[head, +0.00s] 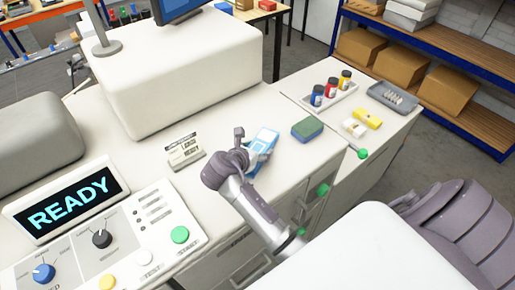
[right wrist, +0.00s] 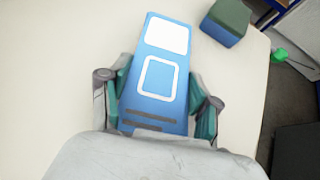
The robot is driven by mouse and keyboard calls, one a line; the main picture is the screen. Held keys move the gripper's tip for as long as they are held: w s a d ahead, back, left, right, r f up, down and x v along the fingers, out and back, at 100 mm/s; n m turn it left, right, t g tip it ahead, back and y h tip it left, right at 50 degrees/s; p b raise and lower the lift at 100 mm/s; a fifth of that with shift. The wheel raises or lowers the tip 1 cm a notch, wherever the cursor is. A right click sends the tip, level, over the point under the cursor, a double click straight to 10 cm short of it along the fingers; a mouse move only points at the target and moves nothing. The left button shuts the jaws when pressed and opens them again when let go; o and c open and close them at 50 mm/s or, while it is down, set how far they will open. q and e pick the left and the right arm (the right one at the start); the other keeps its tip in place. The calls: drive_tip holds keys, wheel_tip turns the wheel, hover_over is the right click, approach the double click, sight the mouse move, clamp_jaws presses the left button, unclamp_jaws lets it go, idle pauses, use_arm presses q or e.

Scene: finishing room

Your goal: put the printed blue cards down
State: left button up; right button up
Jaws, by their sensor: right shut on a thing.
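The printed blue cards (head: 264,139) are a light blue block with white print. They show large in the right wrist view (right wrist: 178,75), between the two fingers of my right gripper (right wrist: 158,103). In the head view my right gripper (head: 250,154) is over the white worktop (head: 215,129) and is shut on the cards. The near end of the cards is hidden by the gripper. I cannot tell whether the cards touch the worktop. My left gripper is not in view.
A green and blue sponge-like block (head: 307,128) lies right of the cards. A rack of small bottles (head: 331,93), a grey tray (head: 393,96) and yellow and white blocks (head: 366,118) stand further right. A small counter stand (head: 185,151) is left. A READY display (head: 68,199) stands front left.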

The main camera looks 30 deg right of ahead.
drive_tip(key=o, duration=1.3)
drive_tip(key=shift+f, duration=0.1)
drive_tip(key=shift+o, duration=0.2)
drive_tip(key=shift+r, duration=0.2)
drive_tip(key=b+v, duration=0.3)
drive_tip(key=v, duration=0.8)
drive_tip(key=shift+s+a+r, duration=0.1)
drive_tip(key=shift+a, duration=0.15)
drive_tip(key=shift+s+a+r, duration=0.15)
drive_tip(key=shift+r, duration=0.05)
